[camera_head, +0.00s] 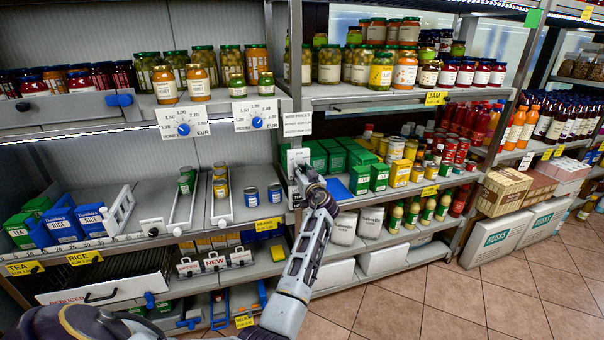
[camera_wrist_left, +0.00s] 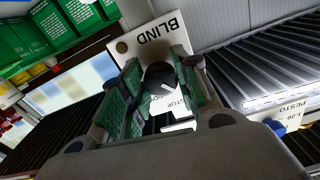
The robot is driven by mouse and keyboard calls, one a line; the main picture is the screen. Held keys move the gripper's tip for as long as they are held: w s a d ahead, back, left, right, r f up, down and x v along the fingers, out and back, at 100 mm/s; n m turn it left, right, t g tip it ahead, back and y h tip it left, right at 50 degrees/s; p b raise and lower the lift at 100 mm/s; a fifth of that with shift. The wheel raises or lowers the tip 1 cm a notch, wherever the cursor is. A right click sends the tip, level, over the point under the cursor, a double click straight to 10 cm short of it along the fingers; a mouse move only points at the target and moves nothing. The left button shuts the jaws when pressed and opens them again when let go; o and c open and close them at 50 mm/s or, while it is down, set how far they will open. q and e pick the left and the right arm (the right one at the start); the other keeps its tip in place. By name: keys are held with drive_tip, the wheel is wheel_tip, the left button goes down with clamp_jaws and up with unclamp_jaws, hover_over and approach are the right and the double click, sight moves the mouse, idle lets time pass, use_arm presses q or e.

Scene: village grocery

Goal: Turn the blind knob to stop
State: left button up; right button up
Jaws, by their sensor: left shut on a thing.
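The white BLIND plate (camera_wrist_left: 128,45) fills the upper middle of the left wrist view, tilted in the picture. Its round black knob (camera_wrist_left: 158,74) has a white pointer line towards the lower right. Part of the word STOP shows on the plate beyond the fingers; other lettering is hidden. My left gripper (camera_head: 304,176) is shut on the knob, with a green-padded finger on each side of it. In the head view the plate (camera_head: 298,157) is on the shelf upright, and my gripper hides the knob. My right gripper is not in view.
Two white dial plates with blue knobs, one at the left (camera_head: 183,122) and one at the right (camera_head: 256,115), are on the shelf edge left of my gripper. Green boxes (camera_head: 359,180) stand close to its right. Jars (camera_head: 165,84) line the shelf above. The tiled floor (camera_head: 440,300) at right is clear.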

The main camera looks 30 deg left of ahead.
use_arm(q)
drive_tip(key=shift+m, duration=3.5)
drive_tip(key=shift+m+p, duration=0.3)
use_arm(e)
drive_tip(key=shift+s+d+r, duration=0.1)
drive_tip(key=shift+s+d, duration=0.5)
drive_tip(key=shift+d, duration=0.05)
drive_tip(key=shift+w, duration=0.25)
use_arm(q)
drive_tip(key=o, duration=1)
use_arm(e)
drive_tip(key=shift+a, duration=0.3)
